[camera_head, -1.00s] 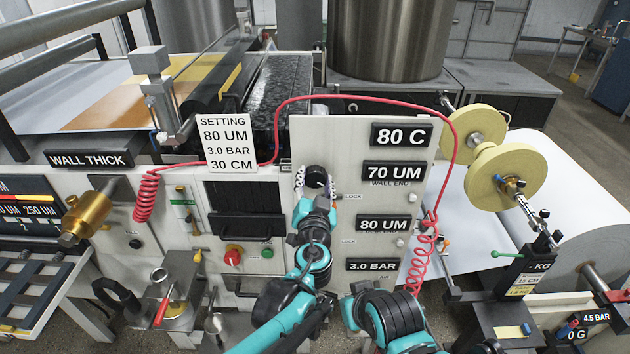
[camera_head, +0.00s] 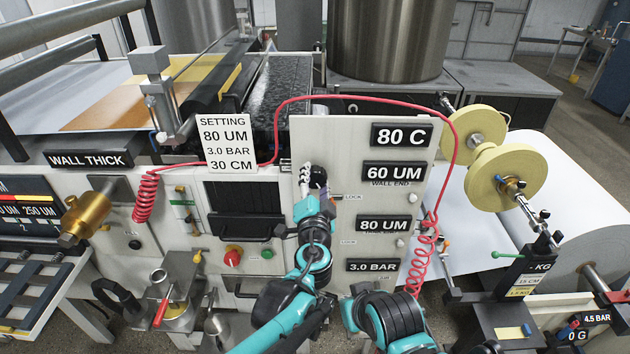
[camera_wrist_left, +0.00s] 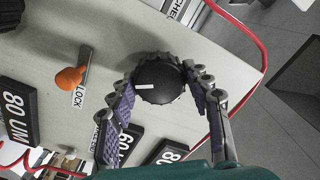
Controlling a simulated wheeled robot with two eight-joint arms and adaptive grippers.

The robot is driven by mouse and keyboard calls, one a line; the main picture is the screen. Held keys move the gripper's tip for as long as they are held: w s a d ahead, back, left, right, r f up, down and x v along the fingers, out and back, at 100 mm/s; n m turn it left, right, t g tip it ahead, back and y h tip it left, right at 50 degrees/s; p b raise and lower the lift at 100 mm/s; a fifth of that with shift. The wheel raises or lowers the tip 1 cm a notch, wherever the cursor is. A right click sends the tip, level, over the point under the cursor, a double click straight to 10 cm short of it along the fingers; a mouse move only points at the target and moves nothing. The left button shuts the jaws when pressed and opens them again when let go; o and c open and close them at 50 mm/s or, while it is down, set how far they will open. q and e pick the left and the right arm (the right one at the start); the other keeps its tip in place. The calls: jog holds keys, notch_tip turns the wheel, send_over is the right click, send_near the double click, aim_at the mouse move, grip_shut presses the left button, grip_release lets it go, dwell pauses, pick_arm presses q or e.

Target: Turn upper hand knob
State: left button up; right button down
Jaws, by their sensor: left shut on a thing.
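The upper hand knob is a round black knob (camera_head: 318,177) on the white panel, just left of the display that reads 60 UM (camera_head: 394,172). In the left wrist view the knob (camera_wrist_left: 160,80) has a ridged rim and a white mark on its face. My left gripper (camera_head: 308,175) is shut on the knob. In the left wrist view its curved fingers (camera_wrist_left: 163,88) wrap the rim from both sides. In the head view the gripper hides part of the knob. My right gripper is not in view.
An orange lever (camera_wrist_left: 70,78) marked LOCK stands beside the knob in the left wrist view. The panel also has displays reading 80 C (camera_head: 401,135), 80 UM (camera_head: 387,224) and 3.0 BAR (camera_head: 372,265). A red hose (camera_head: 375,100) arches over the panel. A setting card (camera_head: 226,143) reads 80 UM.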

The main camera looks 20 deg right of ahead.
pick_arm(q)
jog(key=o, duration=1.2)
jog(key=shift+c, duration=0.2)
jog(key=v, duration=1.2)
